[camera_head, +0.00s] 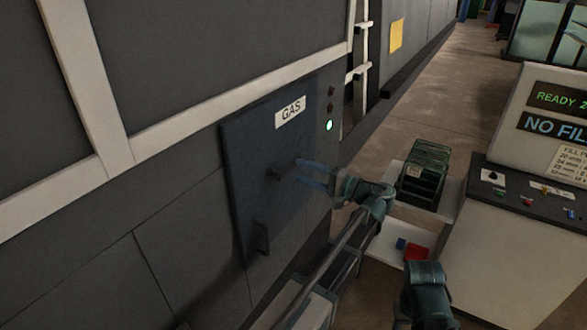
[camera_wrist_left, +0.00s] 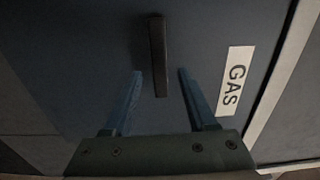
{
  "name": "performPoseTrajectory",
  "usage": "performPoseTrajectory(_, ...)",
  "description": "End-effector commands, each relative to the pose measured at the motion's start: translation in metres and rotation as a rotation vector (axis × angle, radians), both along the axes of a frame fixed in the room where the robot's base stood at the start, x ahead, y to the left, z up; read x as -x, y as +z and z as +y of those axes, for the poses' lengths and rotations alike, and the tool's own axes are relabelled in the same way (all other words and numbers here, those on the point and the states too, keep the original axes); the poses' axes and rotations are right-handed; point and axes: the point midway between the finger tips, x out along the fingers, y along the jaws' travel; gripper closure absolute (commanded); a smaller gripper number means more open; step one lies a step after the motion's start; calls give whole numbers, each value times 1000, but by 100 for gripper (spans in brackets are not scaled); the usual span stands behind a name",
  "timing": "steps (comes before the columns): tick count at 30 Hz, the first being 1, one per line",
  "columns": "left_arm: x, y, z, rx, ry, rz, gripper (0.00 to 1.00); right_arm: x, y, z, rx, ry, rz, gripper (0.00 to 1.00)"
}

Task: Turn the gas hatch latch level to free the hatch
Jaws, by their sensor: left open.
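The gas hatch (camera_head: 245,160) is a dark blue panel on the grey wall, with a white GAS label (camera_head: 290,112). It appears flush. Its latch (camera_head: 276,173) is a small dark bar near the middle. In the left wrist view the latch (camera_wrist_left: 158,50) runs roughly parallel to the long side of the GAS label (camera_wrist_left: 235,82), so it looks about level. My left gripper (camera_head: 301,174) is open in front of the latch. In the wrist view its fingers (camera_wrist_left: 160,72) stand on either side of the bar's near end, with gaps visible. My right gripper's fingers are not visible.
A dark bracket-like part (camera_head: 261,238) sits low on the hatch. A green light (camera_head: 329,126) glows at its right. A green crate (camera_head: 425,172) and a control console (camera_head: 510,240) stand to the right. Red and blue items lie on a white shelf (camera_head: 385,240).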

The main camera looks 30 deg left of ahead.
Motion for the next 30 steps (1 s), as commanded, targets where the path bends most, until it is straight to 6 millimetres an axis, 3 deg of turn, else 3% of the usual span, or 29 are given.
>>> performPoseTrajectory(6,3,0,-48,0,-2,0,43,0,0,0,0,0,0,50)
performPoseTrajectory(12,5,0,-77,0,-2,0,43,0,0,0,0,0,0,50)
performPoseTrajectory(18,7,0,-88,0,0,0,43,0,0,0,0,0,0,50)
performPoseTrajectory(30,7,0,-89,0,1,0,43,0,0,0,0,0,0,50)
